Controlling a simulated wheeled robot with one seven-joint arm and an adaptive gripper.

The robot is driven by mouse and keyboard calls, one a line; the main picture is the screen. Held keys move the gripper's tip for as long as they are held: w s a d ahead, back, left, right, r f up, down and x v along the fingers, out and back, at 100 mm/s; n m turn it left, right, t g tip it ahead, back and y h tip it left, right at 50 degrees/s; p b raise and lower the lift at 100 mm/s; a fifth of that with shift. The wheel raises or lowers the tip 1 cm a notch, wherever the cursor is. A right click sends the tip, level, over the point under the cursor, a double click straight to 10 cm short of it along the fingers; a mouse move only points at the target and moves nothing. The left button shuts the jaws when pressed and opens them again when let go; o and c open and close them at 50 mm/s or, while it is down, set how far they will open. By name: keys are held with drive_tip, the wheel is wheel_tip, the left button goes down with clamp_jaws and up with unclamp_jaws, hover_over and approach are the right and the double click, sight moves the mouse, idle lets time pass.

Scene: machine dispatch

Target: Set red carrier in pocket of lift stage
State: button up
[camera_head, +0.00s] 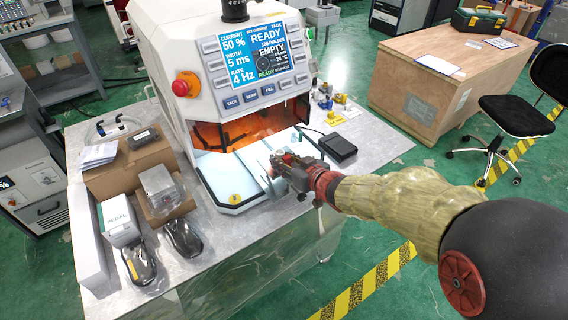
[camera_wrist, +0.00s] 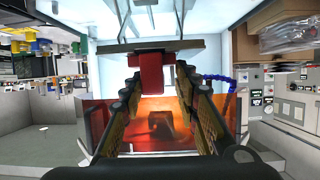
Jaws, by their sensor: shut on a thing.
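The red carrier (camera_wrist: 152,72) sits between the fingertips of my gripper (camera_wrist: 157,80), which is shut on it. In the head view my gripper (camera_head: 284,172) is over the front shelf of the white machine (camera_head: 230,45), outside its orange-lit opening. Only a little red shows at the fingertips there, and I cannot separate the carrier from my gripper. A grey plate with thin rods (camera_wrist: 155,46) lies just beyond the carrier in the wrist view. I cannot tell whether they touch. I cannot clearly make out the lift stage or its pocket.
The machine's screen (camera_head: 255,50) reads READY and EMPTY. A black pedal-like box (camera_head: 338,146) and small yellow parts (camera_head: 340,99) lie right of the opening. Cardboard boxes (camera_head: 125,165) and two dark rounded objects (camera_head: 184,238) crowd the left. The bench's front right is bare.

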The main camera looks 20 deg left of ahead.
drive_tip(key=shift+f, duration=0.1)
drive_tip(key=o, duration=1.2)
drive_tip(key=shift+o, duration=0.3)
drive_tip(key=shift+r, duration=0.2)
drive_tip(key=p+v, duration=0.4)
drive_tip(key=v, duration=0.8)
drive_tip(key=shift+f, duration=0.1)
